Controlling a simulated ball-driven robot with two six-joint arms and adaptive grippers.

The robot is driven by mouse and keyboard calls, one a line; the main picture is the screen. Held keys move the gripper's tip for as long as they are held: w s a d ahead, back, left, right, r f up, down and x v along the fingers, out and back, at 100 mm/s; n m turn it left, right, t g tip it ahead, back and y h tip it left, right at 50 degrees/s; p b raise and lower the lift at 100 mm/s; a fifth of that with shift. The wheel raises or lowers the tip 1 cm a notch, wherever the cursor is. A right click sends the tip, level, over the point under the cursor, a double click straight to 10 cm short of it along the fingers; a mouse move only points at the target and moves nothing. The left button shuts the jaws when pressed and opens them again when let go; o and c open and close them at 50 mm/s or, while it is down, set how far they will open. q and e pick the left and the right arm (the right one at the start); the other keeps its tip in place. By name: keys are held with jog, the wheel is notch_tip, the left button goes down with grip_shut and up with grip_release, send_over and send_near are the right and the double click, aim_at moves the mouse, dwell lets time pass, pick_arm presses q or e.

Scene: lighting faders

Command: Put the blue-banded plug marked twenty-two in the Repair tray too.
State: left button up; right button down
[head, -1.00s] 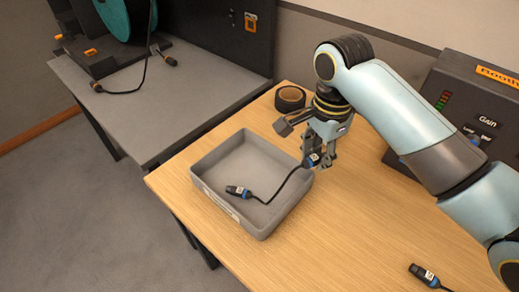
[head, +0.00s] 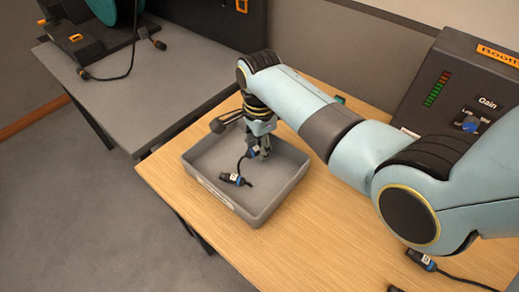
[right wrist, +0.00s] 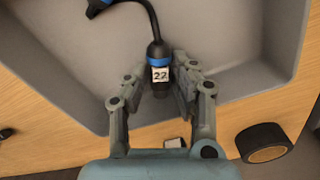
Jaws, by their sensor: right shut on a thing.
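The plug marked 22 (right wrist: 158,60), black with a blue band and a white label, is between the fingers of my right gripper (right wrist: 155,98). In the head view the right gripper (head: 262,152) is shut on this plug (head: 252,153) inside the outline of the grey tray (head: 262,216). A short black cable runs from it to a second blue-banded plug (head: 235,179), which lies in the tray. The tray's front label is too small to read. My left gripper is not in view.
Another blue-banded plug (head: 420,259) with a cable lies on the wooden table at lower right. A grey control box (head: 455,85) stands at the back right. A tape roll (right wrist: 263,142) is beside the tray. A grey table (head: 140,100) holds a reel at left.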

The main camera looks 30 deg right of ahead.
jog(key=shift+f, duration=0.75)
jog(key=shift+f, duration=0.2)
jog(key=c, duration=1.1)
grip_release()
notch_tip(320, 180, up, 12)
jog(key=shift+r+p, duration=0.25)
jog(key=shift+p, duration=0.3)
